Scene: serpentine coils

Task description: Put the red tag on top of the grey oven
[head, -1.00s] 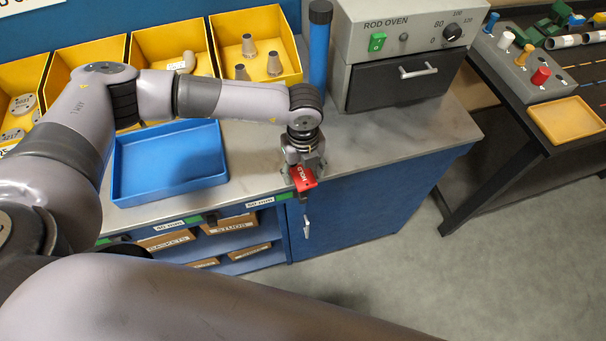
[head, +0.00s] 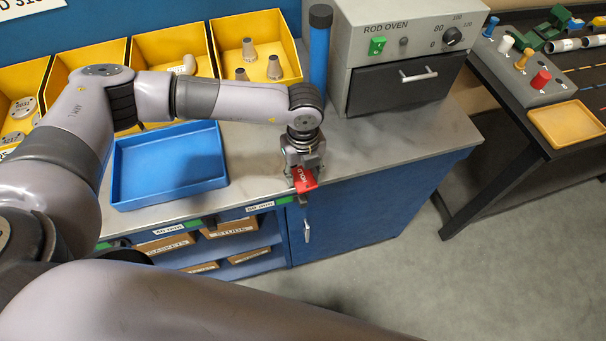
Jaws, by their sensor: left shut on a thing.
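The red tag (head: 304,179) with white lettering is held in my left gripper (head: 303,172), at the front edge of the worktop. The gripper points down and is shut on the tag; its fingertips are partly hidden by the tag. The grey oven (head: 408,45), marked ROD OVEN, stands at the back right of the worktop, to the right of and behind my left gripper. It has a green switch, a black knob and a dark door with a handle. Its top is only partly in view at the upper edge. My right gripper is not in view.
A blue tray (head: 170,165) lies left of my gripper. Yellow bins (head: 262,50) line the back, and a blue cylinder with a black cap (head: 319,50) stands beside the oven. The worktop (head: 395,140) before the oven is clear. A dark bench (head: 540,130) stands at right.

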